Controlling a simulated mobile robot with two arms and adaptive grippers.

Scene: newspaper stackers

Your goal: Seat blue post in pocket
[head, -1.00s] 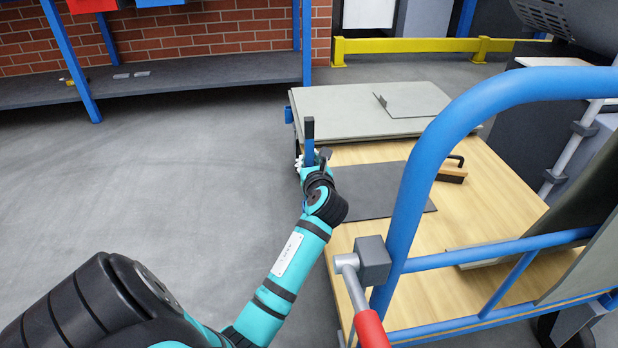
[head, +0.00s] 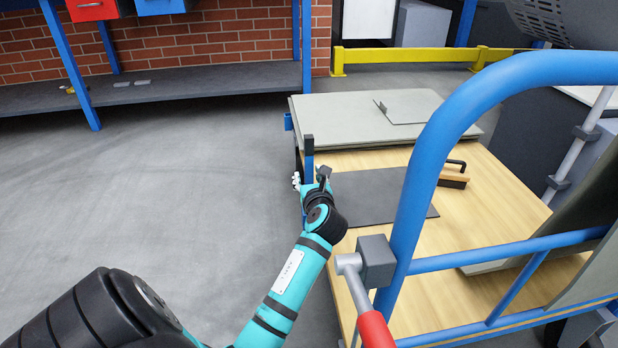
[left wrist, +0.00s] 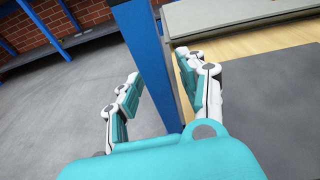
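The blue post (head: 309,166) with a black top stands about upright at the left edge of the cart in the head view. My left gripper (head: 312,184) is at the post, below its top. In the left wrist view, the post (left wrist: 163,62) passes between the two fingers of my left gripper (left wrist: 158,90). The fingers are apart, with a gap at the left finger; the right finger is close to the post, and contact is unclear. The post's lower end is hidden behind the gripper, so I cannot tell whether it sits in a pocket. My right gripper is not in view.
The wooden cart deck (head: 480,210) carries grey sheets (head: 350,112), a dark mat (head: 372,194) and a wooden block with a black handle (head: 454,177). A blue tubular rail (head: 407,225) rises at the near right. The floor left of the cart is clear.

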